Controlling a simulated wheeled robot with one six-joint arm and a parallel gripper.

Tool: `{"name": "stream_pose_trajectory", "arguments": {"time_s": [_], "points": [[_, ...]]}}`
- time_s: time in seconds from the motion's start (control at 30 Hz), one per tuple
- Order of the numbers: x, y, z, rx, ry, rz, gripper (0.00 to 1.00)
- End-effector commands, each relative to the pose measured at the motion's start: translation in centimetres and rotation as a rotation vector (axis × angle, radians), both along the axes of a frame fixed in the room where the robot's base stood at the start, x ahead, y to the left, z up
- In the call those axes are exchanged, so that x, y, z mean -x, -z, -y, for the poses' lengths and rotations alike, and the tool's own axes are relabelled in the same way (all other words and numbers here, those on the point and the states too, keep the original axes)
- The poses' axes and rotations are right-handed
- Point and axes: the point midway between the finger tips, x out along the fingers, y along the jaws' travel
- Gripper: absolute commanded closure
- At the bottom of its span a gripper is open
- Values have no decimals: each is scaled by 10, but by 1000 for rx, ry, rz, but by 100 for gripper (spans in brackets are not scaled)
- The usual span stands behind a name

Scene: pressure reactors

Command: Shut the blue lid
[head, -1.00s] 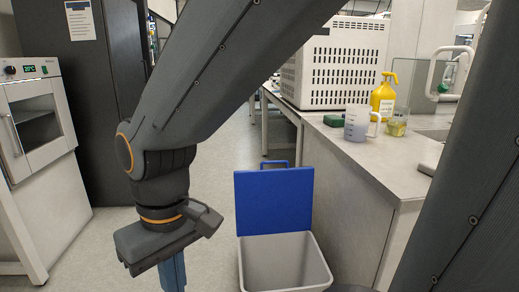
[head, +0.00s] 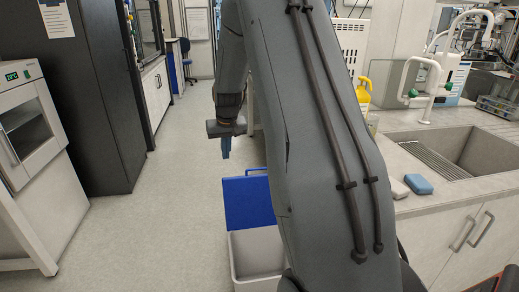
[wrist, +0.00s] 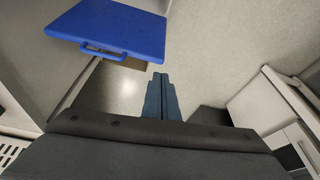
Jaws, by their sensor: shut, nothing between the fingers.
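The blue lid (head: 249,202) stands raised at the back of the grey bin (head: 258,253), which is open. My arm covers the right part of both in the head view. In the wrist view the lid (wrist: 112,28) is at the upper left, with its handle (wrist: 103,51) towards my gripper. My gripper (head: 226,155) is shut and empty, pointing down above the lid's top edge in the head view. Its fingertips (wrist: 158,78) are in the wrist view's middle, right of the handle and apart from it.
A counter with a sink (head: 475,150) runs along the right. A blue sponge (head: 418,184) and a yellow bottle (head: 363,92) are on it. A dark cabinet (head: 98,100) and a small oven (head: 32,118) stand left. The floor (head: 160,220) between is clear.

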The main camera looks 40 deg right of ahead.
Motion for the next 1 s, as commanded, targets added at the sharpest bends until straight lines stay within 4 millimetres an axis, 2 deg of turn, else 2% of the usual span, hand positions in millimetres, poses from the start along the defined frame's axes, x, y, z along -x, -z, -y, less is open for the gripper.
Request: {"name": "stream_pose_trajectory", "arguments": {"time_s": [0.03, 0.1, 0.2, 0.33, 0.43, 0.57, 1.0], "points": [[-3, -4, 31, 6, 36, 10, 100], [-9, -1, 68, 17, 74, 29, 100], [-13, 4, 108, 32, 115, 51, 100], [-14, 9, 140, 43, 147, 68, 100], [-15, 14, 150, 47, 156, 74, 100], [-19, 23, 153, 47, 157, 74, 100], [-41, 81, 163, 47, 157, 73, 100]]}}
